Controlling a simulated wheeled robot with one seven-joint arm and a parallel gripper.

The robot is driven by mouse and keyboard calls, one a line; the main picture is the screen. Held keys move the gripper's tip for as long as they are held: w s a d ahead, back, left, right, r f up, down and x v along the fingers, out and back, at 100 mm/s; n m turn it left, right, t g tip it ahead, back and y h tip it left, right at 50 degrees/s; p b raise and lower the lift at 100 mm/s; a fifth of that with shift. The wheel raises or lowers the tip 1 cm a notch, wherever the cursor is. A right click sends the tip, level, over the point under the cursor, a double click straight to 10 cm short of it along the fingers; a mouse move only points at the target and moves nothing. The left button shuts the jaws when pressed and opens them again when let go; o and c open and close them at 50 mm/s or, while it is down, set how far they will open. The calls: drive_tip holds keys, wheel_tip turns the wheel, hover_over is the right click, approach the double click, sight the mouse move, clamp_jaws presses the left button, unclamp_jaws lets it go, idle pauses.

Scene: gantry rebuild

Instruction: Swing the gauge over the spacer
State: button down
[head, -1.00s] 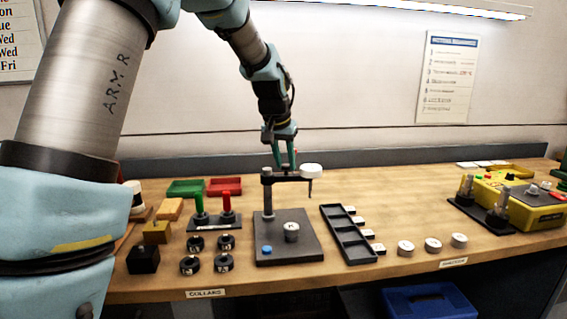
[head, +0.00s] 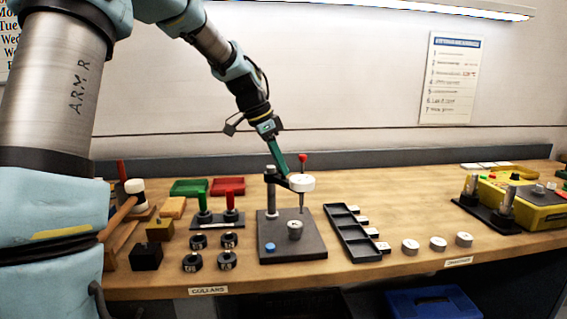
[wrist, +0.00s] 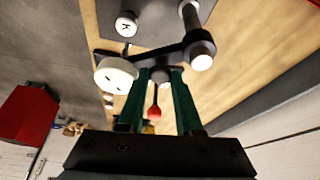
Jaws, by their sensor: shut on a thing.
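The gauge has a white round head (head: 301,183) on a dark swing arm, which joins an upright post (head: 270,190) on a dark base plate (head: 270,250). Its thin probe points down. In the head view, the probe tip appears just above and slightly right of the spacer (head: 295,229), a grey cylinder on the plate; depth is unclear. My gripper (head: 284,174) comes down tilted, its green fingers shut on the gauge at its arm. The wrist view shows the fingertips (wrist: 160,72) beside the white head (wrist: 115,75), with the K-marked spacer (wrist: 126,23) beyond.
A red-knobbed stem (head: 303,160) rises close by the gauge head. A blue button (head: 270,247) is on the plate. Black collars (head: 194,262) lie left, a dark slotted tray (head: 352,235) right. A yellow box (head: 530,205) stands far right.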

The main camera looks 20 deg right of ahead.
drive_tip(key=shift+a+m+g, duration=0.3)
drive_tip(key=shift+a+m, duration=0.1)
drive_tip(key=shift+m, duration=0.5)
drive_tip(key=c, duration=0.6)
unclamp_jaws()
drive_tip(key=b+v, duration=0.2)
drive_tip(key=v, duration=0.9)
drive_tip(key=shift+d, duration=0.1)
drive_tip(key=shift+f, duration=0.1)
